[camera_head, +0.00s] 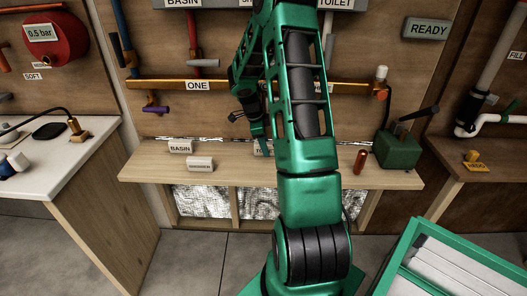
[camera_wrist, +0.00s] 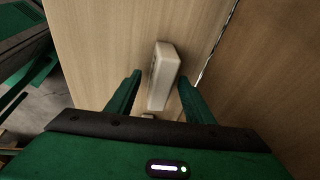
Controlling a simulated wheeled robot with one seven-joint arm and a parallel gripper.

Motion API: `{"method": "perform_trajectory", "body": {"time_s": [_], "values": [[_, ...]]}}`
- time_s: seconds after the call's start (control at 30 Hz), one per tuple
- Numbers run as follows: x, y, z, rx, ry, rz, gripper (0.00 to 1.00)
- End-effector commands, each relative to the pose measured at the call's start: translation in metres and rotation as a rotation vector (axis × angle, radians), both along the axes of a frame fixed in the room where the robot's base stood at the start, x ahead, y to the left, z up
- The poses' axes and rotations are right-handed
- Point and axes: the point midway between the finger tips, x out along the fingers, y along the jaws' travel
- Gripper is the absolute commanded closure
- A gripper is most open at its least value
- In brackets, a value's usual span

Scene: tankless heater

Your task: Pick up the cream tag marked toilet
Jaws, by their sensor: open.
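A cream tag (camera_head: 257,152) stands on the wooden bench in the head view, mostly hidden behind my arm; only the start of its lettering, seemingly a T, shows. In the wrist view a cream block-shaped tag (camera_wrist: 164,72) lies between and slightly beyond my two green fingers. Its lettering cannot be read there. My gripper (camera_wrist: 160,82) is open, with one finger on each side of the tag and gaps showing. In the head view my gripper is mostly hidden by my arm.
Tags marked basin (camera_head: 180,147) and another, hard to read (camera_head: 200,164), stand left on the bench (camera_head: 150,166). A copper cylinder (camera_head: 360,161) and a green box with a lever (camera_head: 398,150) stand right. A wooden wall with pipes rises behind the bench.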

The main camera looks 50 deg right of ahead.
Motion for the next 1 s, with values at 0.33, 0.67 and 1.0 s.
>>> {"method": "perform_trajectory", "body": {"time_s": [0.33,0.67,1.0], "values": [[0.000,0.000,0.000,0.000,0.000,0.000,1.00],[0.000,0.000,0.005,-0.001,-0.001,-0.001,1.00],[0.001,0.000,0.050,-0.003,-0.003,0.000,1.00]]}}
